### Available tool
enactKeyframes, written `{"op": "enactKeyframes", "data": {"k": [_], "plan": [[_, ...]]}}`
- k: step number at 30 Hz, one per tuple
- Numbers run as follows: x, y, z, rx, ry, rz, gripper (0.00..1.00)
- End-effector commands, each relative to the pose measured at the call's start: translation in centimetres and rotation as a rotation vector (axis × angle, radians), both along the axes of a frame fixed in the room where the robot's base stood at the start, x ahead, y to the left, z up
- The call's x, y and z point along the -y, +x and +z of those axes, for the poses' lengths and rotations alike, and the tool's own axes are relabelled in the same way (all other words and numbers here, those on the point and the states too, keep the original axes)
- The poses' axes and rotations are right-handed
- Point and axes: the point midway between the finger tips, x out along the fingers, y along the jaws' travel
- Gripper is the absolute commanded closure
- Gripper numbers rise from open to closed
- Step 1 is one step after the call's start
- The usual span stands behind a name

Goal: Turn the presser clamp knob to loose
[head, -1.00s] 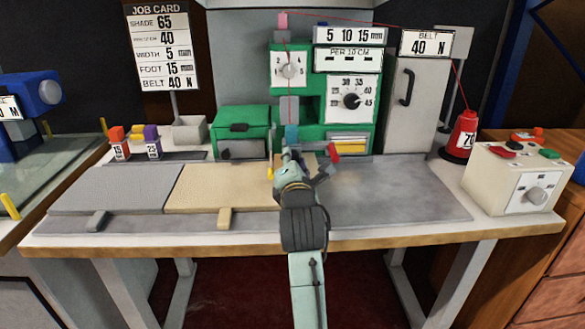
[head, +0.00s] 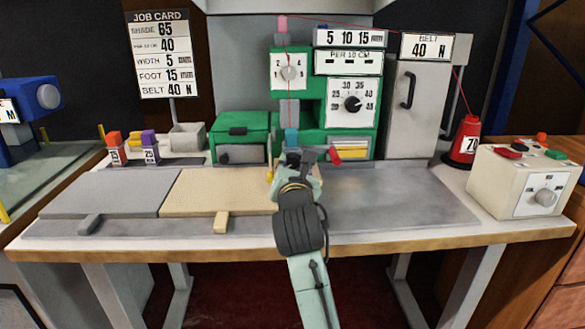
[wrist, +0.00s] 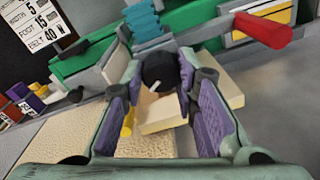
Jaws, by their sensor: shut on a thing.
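The presser clamp knob (wrist: 158,72) is a round black knob with a white pointer line, seen between my fingertips in the wrist view. My gripper (wrist: 160,80) has its purple-padded fingers on either side of the knob and is shut on it. The white line slants in the wrist view; no loose or tight marking can be read there. In the head view my gripper (head: 298,157) is at the front of the green machine (head: 350,142), below a teal stacked block (head: 291,137), and covers the knob.
A red lever (head: 335,157) sticks out close to the right of my gripper; it also shows in the wrist view (wrist: 264,30). A beige rug piece (head: 215,190) and a grey one (head: 100,193) lie to the left. The grey table plate (head: 400,195) is clear on the right.

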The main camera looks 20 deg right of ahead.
Motion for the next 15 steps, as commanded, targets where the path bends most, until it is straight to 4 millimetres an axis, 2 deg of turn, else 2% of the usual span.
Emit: {"op": "enactKeyframes", "data": {"k": [13, 14, 15], "plan": [[-0.01, 0.0, 0.04, -0.003, -0.013, 0.0, 1.0], [-0.01, 0.0, 0.04, -0.003, -0.013, 0.0, 0.72], [-0.01, 0.0, 0.04, -0.003, -0.013, 0.0, 0.7]]}}
